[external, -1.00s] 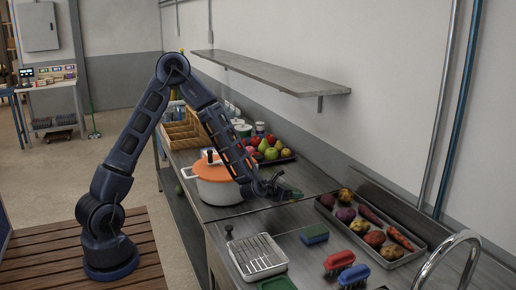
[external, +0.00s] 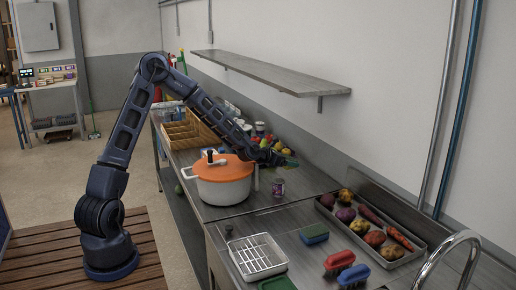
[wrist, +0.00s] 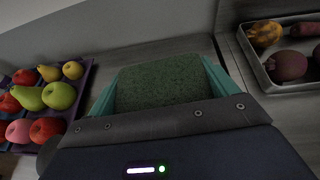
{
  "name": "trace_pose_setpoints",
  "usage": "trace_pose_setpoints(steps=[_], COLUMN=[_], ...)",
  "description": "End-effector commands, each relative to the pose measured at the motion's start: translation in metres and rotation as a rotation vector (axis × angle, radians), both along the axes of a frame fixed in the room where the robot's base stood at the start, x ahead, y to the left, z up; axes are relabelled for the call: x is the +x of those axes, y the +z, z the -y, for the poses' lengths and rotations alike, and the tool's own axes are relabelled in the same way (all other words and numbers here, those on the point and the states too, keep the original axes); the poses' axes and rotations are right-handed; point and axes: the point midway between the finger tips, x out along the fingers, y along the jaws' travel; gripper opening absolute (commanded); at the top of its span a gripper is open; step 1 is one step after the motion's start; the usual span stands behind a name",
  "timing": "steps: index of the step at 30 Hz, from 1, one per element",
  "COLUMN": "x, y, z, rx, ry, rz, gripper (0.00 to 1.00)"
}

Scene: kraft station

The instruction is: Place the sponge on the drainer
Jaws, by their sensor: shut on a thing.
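My gripper (external: 286,160) is raised above the counter, just right of and above the orange-lidded pot. It is shut on a green sponge (wrist: 160,84), which fills the space between the two teal fingers in the wrist view. The drainer (external: 258,256), a metal rack in a shallow tray, lies on the near counter, well below and in front of my gripper. Its slats look empty. A blue-and-green sponge (external: 314,234) lies to the right of the drainer, and a green one (external: 277,284) shows at the bottom edge.
The pot (external: 222,182) stands between my arm and the wall. A fruit tray (wrist: 78,98) and a vegetable tray (wrist: 262,80) flank the gripper. Red and blue brushes (external: 347,266) lie near the curved tap (external: 462,245). A shelf (external: 270,70) hangs above.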

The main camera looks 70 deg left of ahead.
Motion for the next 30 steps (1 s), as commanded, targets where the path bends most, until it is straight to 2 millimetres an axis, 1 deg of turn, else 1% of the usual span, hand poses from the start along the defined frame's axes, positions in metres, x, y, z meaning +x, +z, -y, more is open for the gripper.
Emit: trace_pose_setpoints(steps=[1, 3, 14, 23, 30], x=[0.000, 0.001, -0.003, -0.015, -0.029], y=[0.001, 0.003, 0.005, 0.004, 0.001], z=[-0.013, -0.026, -0.088, -0.142, -0.183], rx=[-0.003, -0.003, -0.005, -0.009, -0.008], ry=[-0.001, -0.011, -0.047, -0.063, -0.074], rz=[0.001, 0.001, 0.001, 0.003, 0.003], gripper=[0.61, 0.61, 0.61, 0.61, 0.61])
